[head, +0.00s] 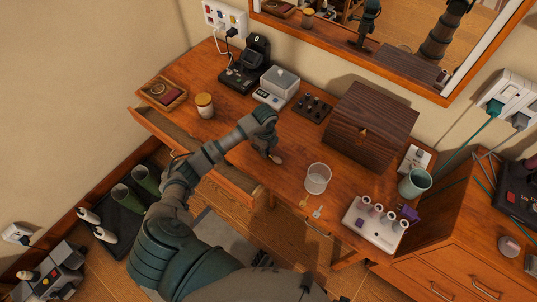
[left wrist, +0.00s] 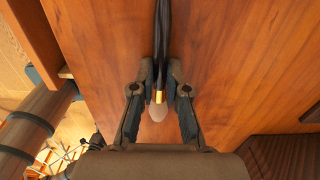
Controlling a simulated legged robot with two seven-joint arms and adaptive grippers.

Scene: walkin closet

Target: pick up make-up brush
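The make-up brush (left wrist: 159,97) has a black handle, a gold ferrule and a rounded tan tip. In the left wrist view it lies between the two fingers of my left gripper (left wrist: 160,82), with its handle running up out of the frame. The finger pads sit against both sides of it near the ferrule. In the head view my left gripper (head: 270,146) is low at the table, and only the brush's pale tip (head: 277,158) shows beside it. My right gripper is not in view.
A clear cup (head: 317,178) stands right of the gripper on the wooden table. A dark wooden box (head: 370,125) and a small grey-topped device (head: 278,84) stand behind. A white holder (head: 374,226) is at right. The drawer (head: 182,136) is open at the left.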

